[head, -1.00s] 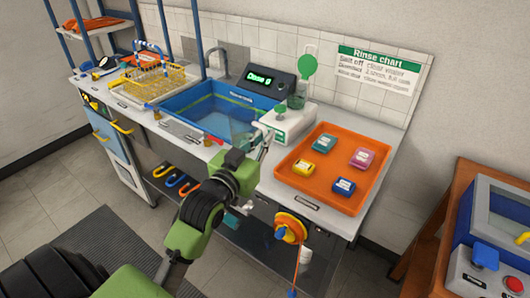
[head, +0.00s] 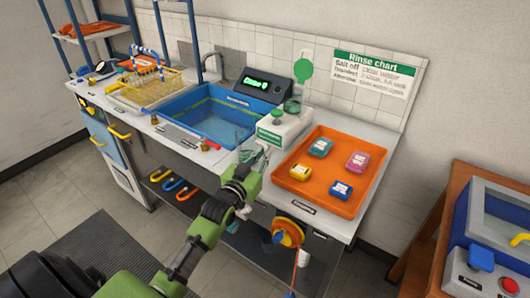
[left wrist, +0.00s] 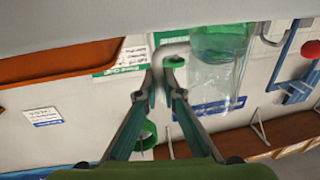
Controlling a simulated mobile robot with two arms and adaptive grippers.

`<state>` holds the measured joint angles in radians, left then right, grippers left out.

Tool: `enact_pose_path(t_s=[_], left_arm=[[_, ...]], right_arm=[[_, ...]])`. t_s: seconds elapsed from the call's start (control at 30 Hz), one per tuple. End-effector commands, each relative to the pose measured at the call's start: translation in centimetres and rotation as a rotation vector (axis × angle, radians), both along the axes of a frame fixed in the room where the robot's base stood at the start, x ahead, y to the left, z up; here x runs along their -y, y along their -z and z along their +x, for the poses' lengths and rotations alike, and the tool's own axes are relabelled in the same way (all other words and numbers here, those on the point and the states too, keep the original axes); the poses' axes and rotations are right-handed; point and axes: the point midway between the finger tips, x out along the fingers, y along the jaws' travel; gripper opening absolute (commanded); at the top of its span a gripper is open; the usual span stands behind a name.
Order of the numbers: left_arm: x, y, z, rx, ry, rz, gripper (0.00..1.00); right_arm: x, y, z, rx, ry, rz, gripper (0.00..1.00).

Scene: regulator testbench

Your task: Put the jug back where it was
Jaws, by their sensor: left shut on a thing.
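The jug (left wrist: 212,82) is clear, with a green layer toward its top edge in the left wrist view. Its curved pale handle (left wrist: 160,62) sits between the fingertips of my left gripper (left wrist: 162,88). The gripper is shut on this handle. In the head view my left gripper (head: 250,166) is over the counter's front edge, between the blue sink and the orange tray. There the jug is small and mostly hidden by the gripper. My right gripper is not in view.
The blue sink (head: 186,117) lies left of the gripper and the orange tray (head: 349,204), holding several coloured blocks, lies right. A white dispenser box (head: 290,126) with a green label stands behind. A yellow wire basket (head: 146,92) is left of the sink.

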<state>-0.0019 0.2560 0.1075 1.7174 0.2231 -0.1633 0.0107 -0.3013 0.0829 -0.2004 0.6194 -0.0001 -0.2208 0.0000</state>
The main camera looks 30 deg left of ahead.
Motion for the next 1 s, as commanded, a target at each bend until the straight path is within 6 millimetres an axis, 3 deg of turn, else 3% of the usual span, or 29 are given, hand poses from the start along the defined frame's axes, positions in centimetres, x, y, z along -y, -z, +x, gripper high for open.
enact_pose_path(t_s=[0.37,0.4,0.47,0.87,1.0], left_arm=[[0.0,0.4,0.0,0.002,0.0,0.0,0.0],[0.0,0.5,0.0,0.0,0.0,0.0,0.13],[0.0,0.4,0.0,0.0,0.0,0.0,0.24],[0.0,-0.2,0.0,0.001,0.0,0.0,0.24],[0.1,0.3,-1.7,-0.001,0.0,0.0,0.24]], right_arm=[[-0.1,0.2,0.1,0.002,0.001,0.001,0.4],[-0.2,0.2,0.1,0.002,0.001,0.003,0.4],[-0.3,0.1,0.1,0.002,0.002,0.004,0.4],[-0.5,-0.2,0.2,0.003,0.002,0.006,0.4],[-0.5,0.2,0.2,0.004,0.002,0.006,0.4]])
